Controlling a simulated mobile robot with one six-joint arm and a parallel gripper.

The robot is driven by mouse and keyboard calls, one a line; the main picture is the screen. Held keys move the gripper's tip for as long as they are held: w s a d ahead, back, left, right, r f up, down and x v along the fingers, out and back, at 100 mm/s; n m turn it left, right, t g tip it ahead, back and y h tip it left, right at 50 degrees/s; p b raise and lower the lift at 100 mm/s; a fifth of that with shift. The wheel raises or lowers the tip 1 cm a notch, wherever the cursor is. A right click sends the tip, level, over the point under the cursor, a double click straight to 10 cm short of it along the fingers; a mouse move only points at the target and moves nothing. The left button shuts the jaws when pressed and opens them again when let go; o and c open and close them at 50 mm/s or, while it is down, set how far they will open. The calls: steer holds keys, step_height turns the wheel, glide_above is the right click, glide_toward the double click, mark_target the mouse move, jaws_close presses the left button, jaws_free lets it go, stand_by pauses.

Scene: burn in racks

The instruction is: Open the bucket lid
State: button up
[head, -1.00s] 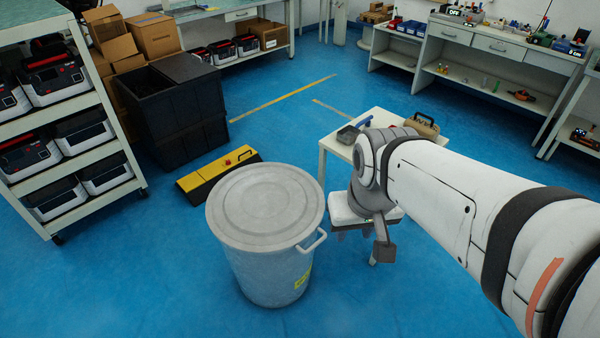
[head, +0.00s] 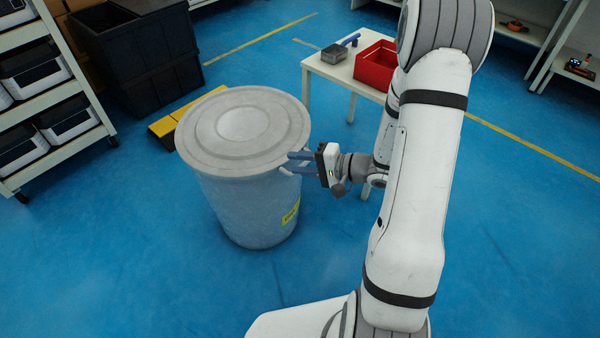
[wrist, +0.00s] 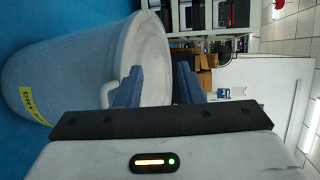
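A large grey-white bucket (head: 245,205) stands upright on the blue floor, with a yellow label on its side. Its round grey lid (head: 240,125) lies flat on top, closed. My gripper (head: 290,163) is at the right edge of the lid, its blue fingers pointing left at the rim and side handle. In the wrist view the bucket (wrist: 50,75) lies sideways, and the two fingers (wrist: 155,88) are spread apart, with the lid's rim and part of the white handle between or behind them. Whether a finger touches the rim is not clear.
A small white table (head: 335,75) with a red bin (head: 375,66) stands behind the arm. Black crates (head: 140,60) and a yellow-black case (head: 165,125) are behind the bucket. A shelf rack (head: 60,110) stands at left. The floor in front is clear.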

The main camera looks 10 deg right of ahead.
mark_target(302, 164)
steer(key=w+d+f+m+t+h+b, duration=0.35)
steer(key=d+f, duration=0.35)
steer(key=f, duration=0.4)
steer(key=shift+t, duration=0.55)
steer(key=x, duration=0.7)
steer(key=shift+w+a, duration=0.2)
steer(key=shift+w, duration=0.15)
jaws_close()
